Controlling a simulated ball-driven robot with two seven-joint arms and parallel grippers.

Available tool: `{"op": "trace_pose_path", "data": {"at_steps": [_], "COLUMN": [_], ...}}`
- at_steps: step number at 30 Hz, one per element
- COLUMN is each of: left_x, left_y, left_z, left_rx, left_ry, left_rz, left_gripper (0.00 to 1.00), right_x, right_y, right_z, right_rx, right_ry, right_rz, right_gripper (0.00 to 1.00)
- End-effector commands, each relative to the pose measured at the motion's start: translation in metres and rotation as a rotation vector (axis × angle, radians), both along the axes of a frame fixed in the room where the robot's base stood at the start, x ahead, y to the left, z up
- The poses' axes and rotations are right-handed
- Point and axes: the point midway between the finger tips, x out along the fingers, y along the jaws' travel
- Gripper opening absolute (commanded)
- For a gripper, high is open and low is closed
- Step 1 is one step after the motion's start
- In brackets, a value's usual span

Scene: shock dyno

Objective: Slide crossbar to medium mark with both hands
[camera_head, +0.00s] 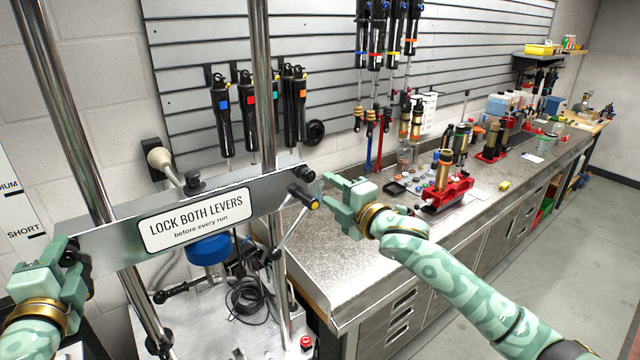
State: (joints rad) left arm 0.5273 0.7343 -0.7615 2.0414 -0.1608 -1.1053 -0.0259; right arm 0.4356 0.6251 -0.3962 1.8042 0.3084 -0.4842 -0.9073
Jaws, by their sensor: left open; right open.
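The metal crossbar (125,225) spans two upright chrome posts and carries a white label reading "LOCK BOTH LEVERS before every run". A scale board (18,205) at the left edge shows a SHORT mark (23,231) and, above it, a cut-off mark ending in "DIUM" (9,186). The crossbar's left end is close to SHORT level. My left gripper (72,252) is open at the crossbar's left end, partly hiding it. My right gripper (328,192) is open by the right end, beside a black lever with a yellow tip (304,198). I cannot tell whether either gripper touches the bar.
A steel workbench (335,270) with red vises and shock parts runs along the right. Shocks hang on the slatted wall (330,60). Below the crossbar are a blue part (209,250), a coiled black cable (250,299) and a red button (306,342). Floor at right is clear.

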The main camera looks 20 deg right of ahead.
Motion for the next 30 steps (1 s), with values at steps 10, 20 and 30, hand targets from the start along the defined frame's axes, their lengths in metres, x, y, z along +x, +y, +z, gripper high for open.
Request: {"op": "trace_pose_path", "data": {"at_steps": [10,20,30], "left_x": [0.0,0.0,0.0], "left_y": [0.0,0.0,0.0], "left_z": [0.0,0.0,0.0], "left_rx": [0.0,0.0,0.0], "left_ry": [0.0,0.0,0.0], "left_rz": [0.0,0.0,0.0], "left_gripper": [0.45,0.45,0.45], "right_x": [0.055,0.076,0.076], "right_y": [0.014,0.02,0.02], "right_z": [0.001,-0.001,-0.001], "right_rx": [0.001,0.002,0.002], "right_ry": [0.0,0.001,0.001], "right_rz": [-0.002,-0.001,-0.001], "right_gripper": [0.45,0.45,0.17]}}
